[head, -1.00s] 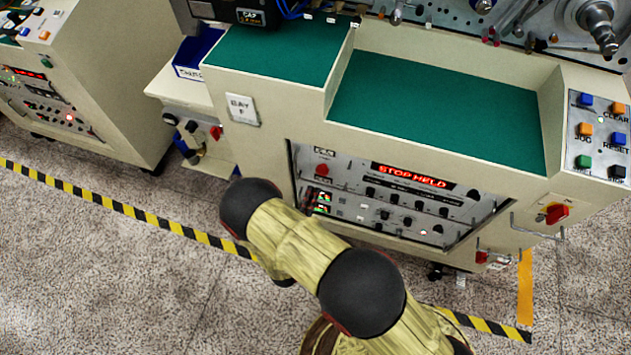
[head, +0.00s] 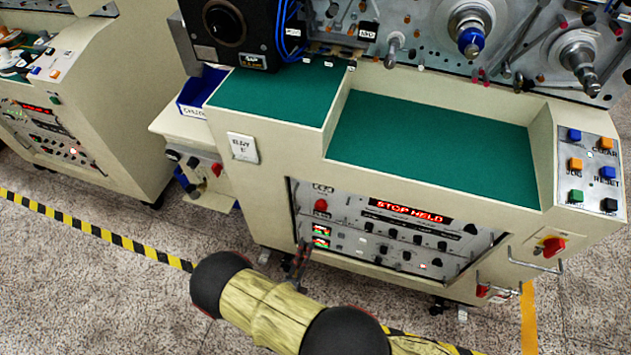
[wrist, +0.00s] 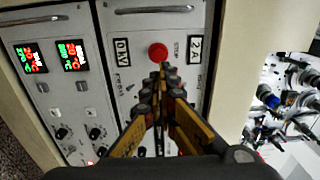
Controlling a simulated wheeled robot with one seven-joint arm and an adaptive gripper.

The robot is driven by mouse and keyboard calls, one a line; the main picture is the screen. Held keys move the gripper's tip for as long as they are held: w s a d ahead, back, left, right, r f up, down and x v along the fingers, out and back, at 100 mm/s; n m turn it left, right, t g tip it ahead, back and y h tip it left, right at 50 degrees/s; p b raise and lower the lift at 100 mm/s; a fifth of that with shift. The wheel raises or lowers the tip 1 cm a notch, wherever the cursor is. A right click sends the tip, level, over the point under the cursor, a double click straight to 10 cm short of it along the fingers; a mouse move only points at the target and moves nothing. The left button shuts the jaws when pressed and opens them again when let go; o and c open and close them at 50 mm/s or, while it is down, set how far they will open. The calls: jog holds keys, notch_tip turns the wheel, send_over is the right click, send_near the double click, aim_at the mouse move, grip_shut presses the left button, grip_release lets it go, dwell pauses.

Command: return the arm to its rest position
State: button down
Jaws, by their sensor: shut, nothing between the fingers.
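My arm (head: 265,305) crosses the bottom of the head view, its dark joints and yellowish links bent in front of the machine. My gripper (head: 303,250) shows small and dark just beyond the arm, in front of the left part of the control panel. In the wrist view my gripper (wrist: 163,72) has its fingers together with nothing between them. The fingertips overlap the panel just below a red button (wrist: 158,52); I cannot tell the gap to the panel.
The winding machine's front panel (head: 395,232) reads STOP HELD. Handles (head: 535,262) and a red switch (head: 553,246) stick out at its right. The green shelf (head: 430,140) is bare. Spindles (head: 470,40) stand above.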

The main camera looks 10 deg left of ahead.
jog(key=s+d+f+m+g+h, duration=0.1)
jog(key=s+d+m+g+h, duration=0.3)
jog(key=d+m, duration=0.55)
jog(key=s+d+r+m+g+h, duration=0.3)
jog(key=d+r+m+g+h, duration=0.3)
jog(key=m, duration=0.5)
jog(key=s+d+r+m+g+y, duration=0.25)
jog(key=r+m+g+y, duration=0.2)
jog(key=r+m, duration=0.8)
jog(key=s+d+r+m+g+y, duration=0.2)
jog(key=d+r+m+g+y, duration=0.3)
jog(key=r+m, duration=0.7)
jog(key=d+r+m+t+y, duration=0.1)
jog(key=d+r+m+t, duration=0.2)
jog(key=r, duration=0.4)
jog(key=d+r+m+t+y, duration=0.1)
jog(key=d+r+m+t, duration=0.3)
jog(key=r, duration=0.3)
jog(key=shift+w+d+r+m, duration=0.4)
jog(key=shift+d+m, duration=0.1)
jog(key=shift+d, duration=0.35)
